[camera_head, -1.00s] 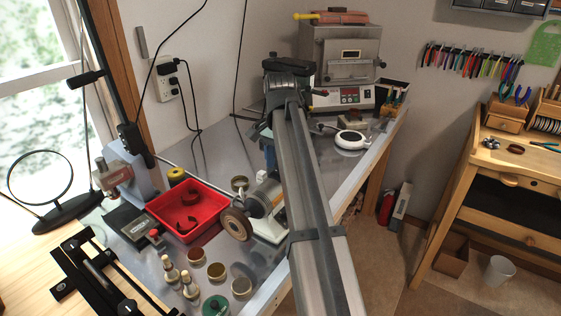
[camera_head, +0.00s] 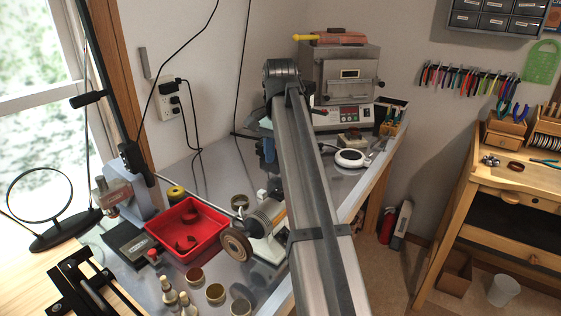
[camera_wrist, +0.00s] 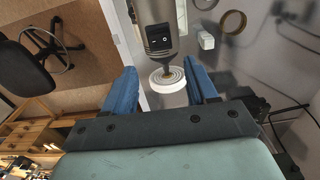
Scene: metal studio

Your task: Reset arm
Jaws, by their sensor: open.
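My gripper (camera_wrist: 163,88) shows in the wrist view with its two blue fingers spread apart and nothing held between them. Beyond the fingers in that view is the bench grinder (camera_wrist: 160,40) with a pale wheel (camera_wrist: 168,78), seen in the gap but apart from the fingers. In the head view my arm reaches over the metal-topped bench, and the gripper is mostly hidden behind the arm's far end. The same grinder stands left of my arm in the head view (camera_head: 264,220).
A red tray (camera_head: 187,229) sits on the bench left of the grinder, with several small tins (camera_head: 215,293) in front. A kiln (camera_head: 345,80) and a white round device (camera_head: 350,158) stand at the back. A wooden workbench (camera_head: 510,190) is at right, with open floor between.

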